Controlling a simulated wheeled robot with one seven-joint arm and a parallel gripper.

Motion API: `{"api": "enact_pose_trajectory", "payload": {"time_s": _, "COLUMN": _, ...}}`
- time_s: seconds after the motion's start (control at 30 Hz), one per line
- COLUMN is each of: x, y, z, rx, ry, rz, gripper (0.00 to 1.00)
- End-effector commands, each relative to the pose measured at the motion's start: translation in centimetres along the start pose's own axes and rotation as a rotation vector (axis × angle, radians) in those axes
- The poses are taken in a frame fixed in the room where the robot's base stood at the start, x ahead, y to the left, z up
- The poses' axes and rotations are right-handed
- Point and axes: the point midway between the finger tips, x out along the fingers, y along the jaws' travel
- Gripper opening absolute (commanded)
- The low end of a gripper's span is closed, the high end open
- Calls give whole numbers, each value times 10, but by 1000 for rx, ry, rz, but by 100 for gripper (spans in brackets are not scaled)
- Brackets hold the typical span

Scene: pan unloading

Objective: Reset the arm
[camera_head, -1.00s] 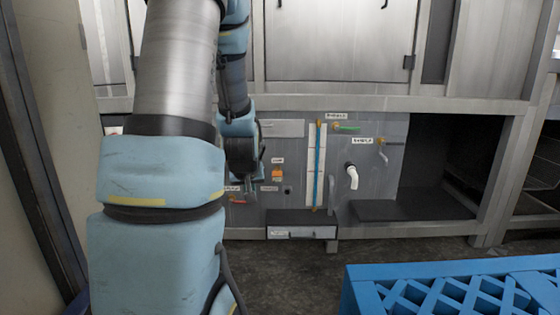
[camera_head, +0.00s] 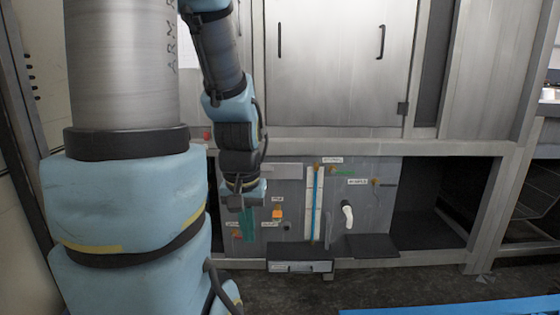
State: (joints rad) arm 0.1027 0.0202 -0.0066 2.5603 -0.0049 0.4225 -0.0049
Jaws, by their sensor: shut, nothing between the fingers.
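My arm (camera_head: 125,200) rises large on the left side of the head view, grey and pale blue. Its far part comes down in front of the metal machine. My gripper (camera_head: 246,225) hangs pointing down in front of the machine's lower grey panel. It looks shut, with nothing held. The fingertips are small and partly blurred against the panel, near a greenish patch.
A metal cabinet (camera_head: 335,60) with two dark handles stands ahead. Its lower panel carries a white pipe (camera_head: 347,214), a blue-marked vertical gauge (camera_head: 314,205) and a dark drawer box (camera_head: 300,258). A blue pallet (camera_head: 450,306) edges in at the lower right. Dark floor lies between.

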Motion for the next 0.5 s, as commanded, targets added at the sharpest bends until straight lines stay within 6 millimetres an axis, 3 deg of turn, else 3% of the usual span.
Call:
{"api": "enact_pose_trajectory", "payload": {"time_s": 0.03, "x": -33, "y": 0, "z": -5, "rx": 0, "ry": 0, "rz": 0, "gripper": 0}}
{"api": "enact_pose_trajectory", "payload": {"time_s": 0.5, "x": -176, "y": 1, "z": -25, "rx": 0, "ry": 0, "rz": 0, "gripper": 0}}
